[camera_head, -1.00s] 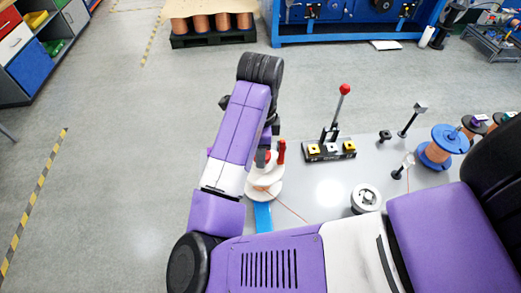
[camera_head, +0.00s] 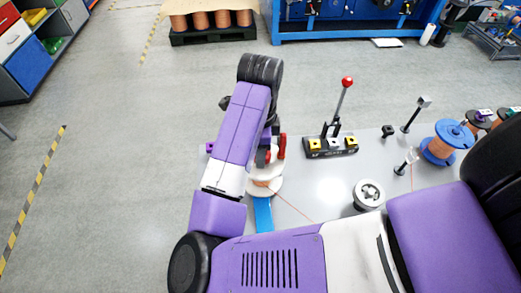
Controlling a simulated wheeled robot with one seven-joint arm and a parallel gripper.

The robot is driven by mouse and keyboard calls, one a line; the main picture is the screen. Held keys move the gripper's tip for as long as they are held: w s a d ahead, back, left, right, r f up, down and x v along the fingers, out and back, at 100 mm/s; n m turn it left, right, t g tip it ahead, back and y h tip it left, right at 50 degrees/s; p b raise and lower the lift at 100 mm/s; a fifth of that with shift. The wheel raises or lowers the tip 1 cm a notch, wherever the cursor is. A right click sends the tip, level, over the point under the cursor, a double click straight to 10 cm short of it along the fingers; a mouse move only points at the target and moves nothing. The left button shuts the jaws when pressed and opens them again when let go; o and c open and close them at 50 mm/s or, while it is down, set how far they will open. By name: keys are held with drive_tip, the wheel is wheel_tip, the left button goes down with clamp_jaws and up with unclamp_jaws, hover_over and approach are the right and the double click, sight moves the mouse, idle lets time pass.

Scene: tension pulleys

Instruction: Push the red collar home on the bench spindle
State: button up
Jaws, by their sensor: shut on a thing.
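My gripper (camera_head: 268,154) is at the left end of the grey bench, just above a spool with white flanges (camera_head: 264,187). My purple forearm covers most of it, and its dark fingers show only in part. It is shut on a small red piece (camera_head: 272,153), which looks like the red collar. The bench spindle under it is mostly hidden by the gripper and arm. I cannot tell whether the collar is touching the spool or how far down the spindle it sits. A second upright red part (camera_head: 282,146) shows right beside the gripper.
On the bench (camera_head: 315,195) stand a red-knobbed lever (camera_head: 347,82) over a black block with yellow pieces (camera_head: 331,146), a round white-grey pulley (camera_head: 368,194), small posts (camera_head: 405,162) and a blue-flanged copper spool (camera_head: 447,143). A blue strip (camera_head: 263,213) lies below the white spool.

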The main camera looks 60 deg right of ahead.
drive_tip(key=shift+f, duration=0.1)
drive_tip(key=shift+f, duration=0.2)
idle(0.4)
drive_tip(key=shift+b, duration=0.3)
drive_tip(key=o, duration=1.4)
drive_tip(key=shift+o, duration=0.2)
drive_tip(key=shift+r+p, duration=0.4)
drive_tip(key=shift+r, duration=3.5)
